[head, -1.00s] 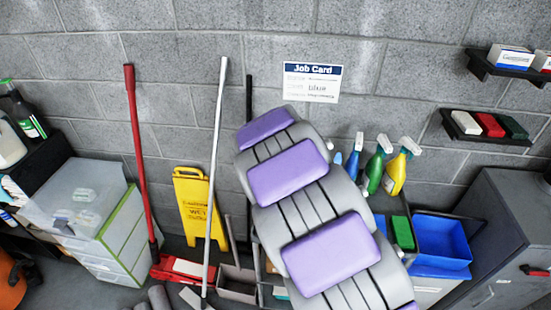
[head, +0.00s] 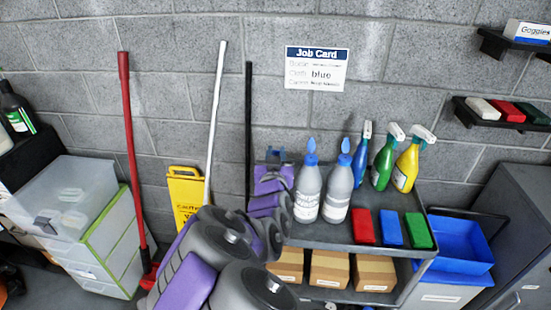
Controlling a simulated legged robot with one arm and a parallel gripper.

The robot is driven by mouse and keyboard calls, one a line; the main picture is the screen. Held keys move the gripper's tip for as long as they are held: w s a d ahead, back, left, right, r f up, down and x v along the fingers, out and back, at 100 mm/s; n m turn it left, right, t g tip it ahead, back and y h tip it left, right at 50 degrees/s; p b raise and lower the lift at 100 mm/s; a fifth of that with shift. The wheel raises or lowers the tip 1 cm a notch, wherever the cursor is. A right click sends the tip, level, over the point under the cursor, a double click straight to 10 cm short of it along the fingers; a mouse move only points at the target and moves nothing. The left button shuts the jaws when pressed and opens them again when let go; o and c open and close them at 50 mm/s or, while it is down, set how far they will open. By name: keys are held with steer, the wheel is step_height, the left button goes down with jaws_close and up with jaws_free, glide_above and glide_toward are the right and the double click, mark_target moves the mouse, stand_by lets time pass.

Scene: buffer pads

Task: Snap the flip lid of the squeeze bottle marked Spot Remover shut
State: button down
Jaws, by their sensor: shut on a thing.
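Two grey squeeze bottles with blue flip lids standing up stand on the back of the grey cart: one bottle (head: 307,195) nearer my gripper and another bottle (head: 337,196) to its right. Their labels are too small to read surely. My gripper (head: 274,157) is at the left end of this row, beside the nearer bottle. It is shut on a small blue thing (head: 274,153), which looks like a cap in line with the other bottles' caps. My arm hides whatever is below it, so I cannot tell whether that is the Spot Remover.
Blue, green and yellow spray bottles (head: 383,163) stand right of the squeeze bottles. Red, blue and green pads (head: 391,229) lie in front on the cart (head: 330,238). Cardboard boxes (head: 330,268) sit below. A blue bin (head: 455,240) is at right. A job card (head: 317,69) hangs above.

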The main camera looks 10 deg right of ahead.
steer(key=shift+s+f+t, duration=0.2)
steer(key=shift+f+t, duration=0.45)
steer(key=shift+t, duration=0.15)
steer(key=c, duration=0.9)
jaws_free()
steer(key=shift+r+h, duration=0.1)
steer(key=shift+h, duration=0.2)
